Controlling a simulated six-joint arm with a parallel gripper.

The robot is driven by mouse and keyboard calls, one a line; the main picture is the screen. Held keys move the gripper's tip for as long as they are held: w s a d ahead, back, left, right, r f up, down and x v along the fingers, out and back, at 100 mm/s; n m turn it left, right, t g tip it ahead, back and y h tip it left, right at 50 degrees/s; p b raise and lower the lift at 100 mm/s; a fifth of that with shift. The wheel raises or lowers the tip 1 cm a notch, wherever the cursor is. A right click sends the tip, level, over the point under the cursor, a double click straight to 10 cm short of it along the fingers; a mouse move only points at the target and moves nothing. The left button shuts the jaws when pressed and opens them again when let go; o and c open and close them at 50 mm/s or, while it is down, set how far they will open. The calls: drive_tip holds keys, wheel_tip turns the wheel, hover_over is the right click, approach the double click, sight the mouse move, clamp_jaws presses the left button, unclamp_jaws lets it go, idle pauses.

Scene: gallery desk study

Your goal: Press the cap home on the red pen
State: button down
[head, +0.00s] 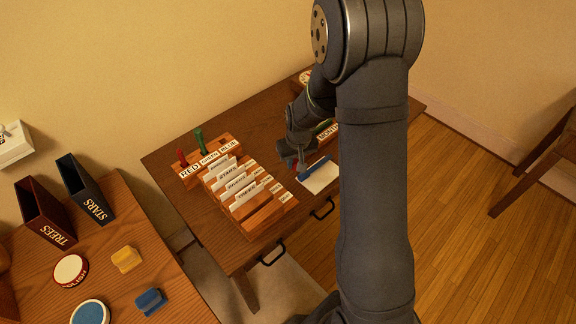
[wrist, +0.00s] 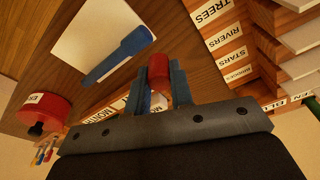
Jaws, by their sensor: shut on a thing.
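My gripper (head: 300,163) is over the desk's right side, close to a white card. In the wrist view its two fingers (wrist: 160,80) are shut on a short red cylinder (wrist: 158,68); I cannot tell whether this is the pen's cap or part of a pen. A red pen-like piece (head: 182,157) stands upright in the slot marked RED of the wooden pen stand (head: 217,153). Whether it has a cap is too small to tell. A blue pen (wrist: 117,54) lies across the white card (wrist: 88,35), beside the gripper, and also shows in the head view (head: 313,168).
A green pen (head: 199,140) stands in the stand. A wooden card file (head: 262,217) with labelled dividers is left of my gripper. A red round container (wrist: 42,108) shows in the wrist view. A side table (head: 95,250) at lower left holds bins, tins and blocks.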

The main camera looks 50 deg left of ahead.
drive_tip(key=w+d+r, duration=0.4)
drive_tip(key=d+r, duration=0.1)
drive_tip(key=d, duration=0.2)
wheel_tip(320, 180, up, 8)
drive_tip(key=r+n+g, duration=0.1)
drive_tip(key=n, duration=1)
hover_over(179, 151)
drive_tip(key=shift+f, duration=3.3)
drive_tip(key=shift+f, duration=0.15)
drive_tip(key=c, duration=0.7)
unclamp_jaws()
